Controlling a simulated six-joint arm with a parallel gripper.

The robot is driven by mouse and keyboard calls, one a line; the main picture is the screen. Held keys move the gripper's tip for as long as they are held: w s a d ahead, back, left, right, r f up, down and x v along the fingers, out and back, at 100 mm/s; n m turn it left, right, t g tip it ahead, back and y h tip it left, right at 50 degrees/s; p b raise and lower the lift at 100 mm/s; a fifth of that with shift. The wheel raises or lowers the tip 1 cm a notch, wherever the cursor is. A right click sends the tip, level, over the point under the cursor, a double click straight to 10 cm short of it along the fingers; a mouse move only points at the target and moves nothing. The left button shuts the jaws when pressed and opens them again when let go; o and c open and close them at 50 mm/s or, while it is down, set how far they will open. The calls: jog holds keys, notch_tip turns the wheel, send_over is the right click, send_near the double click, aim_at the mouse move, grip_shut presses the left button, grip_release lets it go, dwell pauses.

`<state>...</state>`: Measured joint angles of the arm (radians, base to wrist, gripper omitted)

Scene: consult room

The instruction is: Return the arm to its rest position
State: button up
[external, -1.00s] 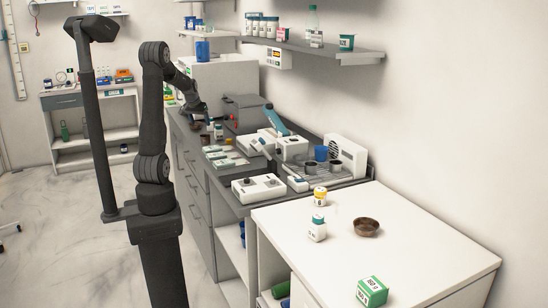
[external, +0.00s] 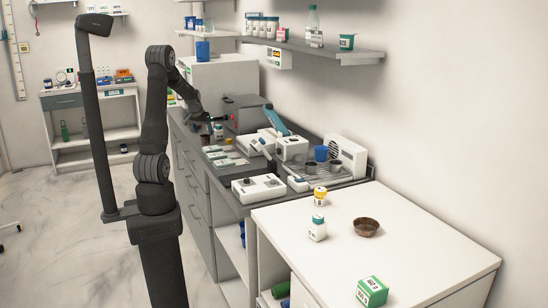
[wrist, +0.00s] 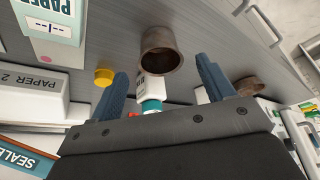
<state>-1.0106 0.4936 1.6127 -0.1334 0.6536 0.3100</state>
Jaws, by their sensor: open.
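My gripper (wrist: 162,67) is open, with its two blue fingers spread apart in the wrist view. A white bottle with a teal cap (wrist: 151,104) shows between the fingers, with a clear gap on each side. A brown cup (wrist: 161,52) stands just beyond it. In the external view my arm reaches over the far end of the grey counter (external: 218,190), and my gripper (external: 206,121) is low there, small and dark. The bottle (external: 217,131) shows beside it. Whether a finger touches anything cannot be told.
A yellow-capped item (wrist: 104,76), a paper box (wrist: 52,22) and a brown bowl (wrist: 250,86) lie close around the gripper. Counter devices and a wall shelf (external: 310,50) are to the right. The floor (external: 60,220) left of the arm is open.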

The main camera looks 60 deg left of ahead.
aim_at(205, 138)
jog(key=x, duration=0.5)
jog(key=shift+f, duration=0.3)
jog(key=shift+r, duration=1.2)
jog(key=shift+f, duration=0.1)
